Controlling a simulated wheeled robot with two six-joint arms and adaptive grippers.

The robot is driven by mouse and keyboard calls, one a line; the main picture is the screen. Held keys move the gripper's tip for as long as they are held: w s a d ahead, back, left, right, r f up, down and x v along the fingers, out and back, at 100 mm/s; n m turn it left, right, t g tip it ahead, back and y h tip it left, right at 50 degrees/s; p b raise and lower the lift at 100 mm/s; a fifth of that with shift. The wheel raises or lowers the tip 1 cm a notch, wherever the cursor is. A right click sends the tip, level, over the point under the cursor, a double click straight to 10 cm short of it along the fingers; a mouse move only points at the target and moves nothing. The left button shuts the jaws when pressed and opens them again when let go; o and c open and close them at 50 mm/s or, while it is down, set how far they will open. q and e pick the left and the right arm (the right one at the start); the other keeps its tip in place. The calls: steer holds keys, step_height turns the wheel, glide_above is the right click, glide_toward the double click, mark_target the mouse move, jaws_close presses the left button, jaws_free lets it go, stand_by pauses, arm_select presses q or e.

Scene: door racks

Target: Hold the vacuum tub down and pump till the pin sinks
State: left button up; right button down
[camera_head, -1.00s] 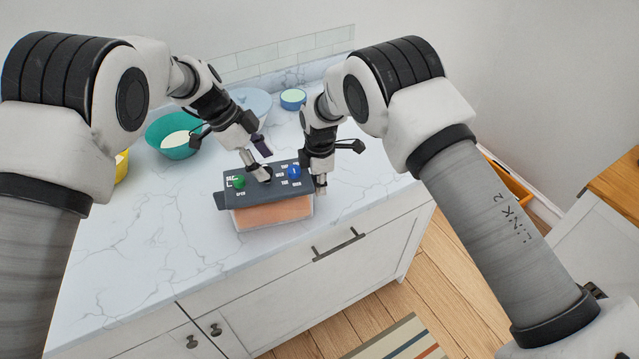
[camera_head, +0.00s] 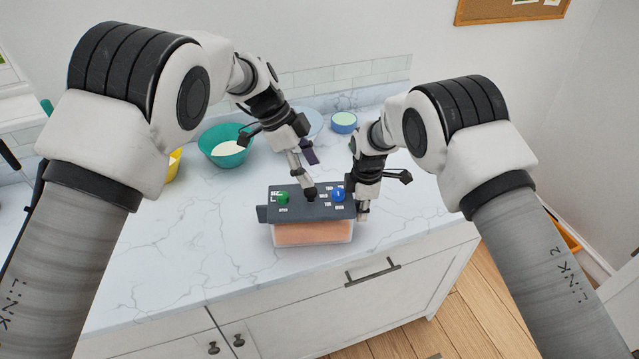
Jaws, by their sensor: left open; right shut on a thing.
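The vacuum tub (camera_head: 313,234) stands on the marble counter, clear-walled with orange contents. Its dark grey lid (camera_head: 300,213) carries printed labels, a green round part (camera_head: 283,197) at left and a blue round knob (camera_head: 338,194) at right. I cannot tell which part is the pin. My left gripper (camera_head: 308,174) is open above the lid. One finger points down at a black part in the middle of the lid; I cannot tell whether it touches. My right gripper (camera_head: 358,205) is shut at the right end of the tub and hides that edge.
A teal bowl (camera_head: 222,155) with white contents stands behind at left, with a yellow container (camera_head: 174,163) beside it. A pale blue bowl (camera_head: 309,119) and a small blue bowl (camera_head: 344,123) stand at the back. The counter (camera_head: 200,240) left of the tub is clear.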

steer(key=c, duration=1.1)
jaws_free()
step_height(320, 180, up, 12)
steer(key=shift+r, duration=0.1)
arm_select(q)
steer(key=shift+s, duration=0.1)
